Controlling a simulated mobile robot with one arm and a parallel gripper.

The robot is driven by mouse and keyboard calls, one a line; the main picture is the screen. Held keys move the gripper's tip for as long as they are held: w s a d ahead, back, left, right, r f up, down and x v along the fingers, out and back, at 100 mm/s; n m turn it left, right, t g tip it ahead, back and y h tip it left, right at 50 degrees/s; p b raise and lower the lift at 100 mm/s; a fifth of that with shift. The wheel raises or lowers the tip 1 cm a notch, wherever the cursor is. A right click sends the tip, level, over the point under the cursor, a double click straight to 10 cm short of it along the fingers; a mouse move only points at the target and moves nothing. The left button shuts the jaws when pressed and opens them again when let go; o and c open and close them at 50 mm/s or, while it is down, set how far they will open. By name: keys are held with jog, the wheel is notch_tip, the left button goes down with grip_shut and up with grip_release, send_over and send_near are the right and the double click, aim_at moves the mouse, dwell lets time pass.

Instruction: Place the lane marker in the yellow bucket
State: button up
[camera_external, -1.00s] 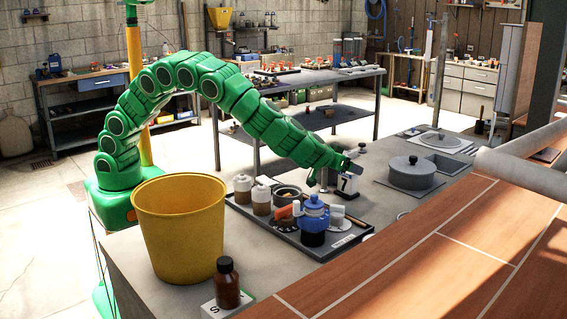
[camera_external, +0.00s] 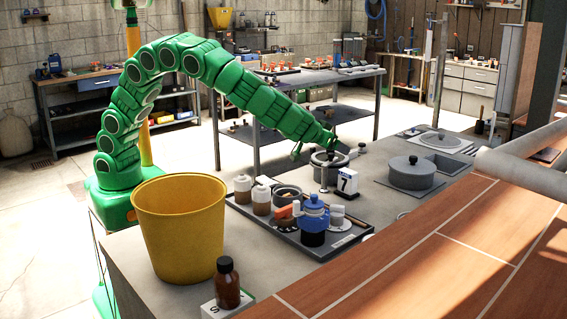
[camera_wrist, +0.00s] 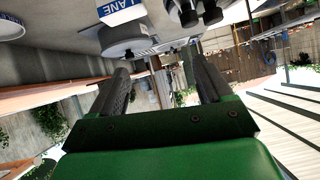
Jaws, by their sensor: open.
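The lane marker (camera_external: 346,186) is a small upright white block with a black 7 and a blue top. It stands on the grey counter just behind the tray, and a white and blue piece lettered LANE (camera_wrist: 121,11) shows at the top edge of the wrist view. The yellow bucket (camera_external: 180,228) stands upright at the counter's near left. My gripper (camera_external: 328,148) is above and a little left of the marker, apart from it. In the wrist view its two dark fingers (camera_wrist: 160,70) are spread with nothing held between them.
The dark tray (camera_external: 283,232) holds a blue jug (camera_external: 313,220), jars and small items. A brown bottle (camera_external: 228,283) stands by the bucket. A lidded grey pot (camera_external: 411,174) is to the right.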

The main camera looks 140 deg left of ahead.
jog(key=s+d+r+m+h, duration=0.1)
jog(key=s+d+m+h, duration=0.3)
jog(key=s+d, duration=0.9)
jog(key=s+d+r+m+g+h, duration=0.1)
jog(key=s+d+m+h, duration=0.2)
jog(key=s+d+m, duration=0.4)
jog(key=s+d+r+m+h, duration=0.1)
jog(key=s+d+m+h, duration=0.3)
jog(key=s+d, duration=1.7)
jog(key=d+m, duration=0.1)
jog(key=d, duration=0.6)
jog(key=shift+s+r+m+h, duration=0.2)
jog(key=shift+r+m+h, duration=0.1)
jog(key=shift+m, duration=0.1)
jog(key=shift+s+d, duration=0.3)
jog(key=shift+d, duration=0.05)
jog(key=shift+c, duration=1.2)
jog(key=shift+w, duration=0.1)
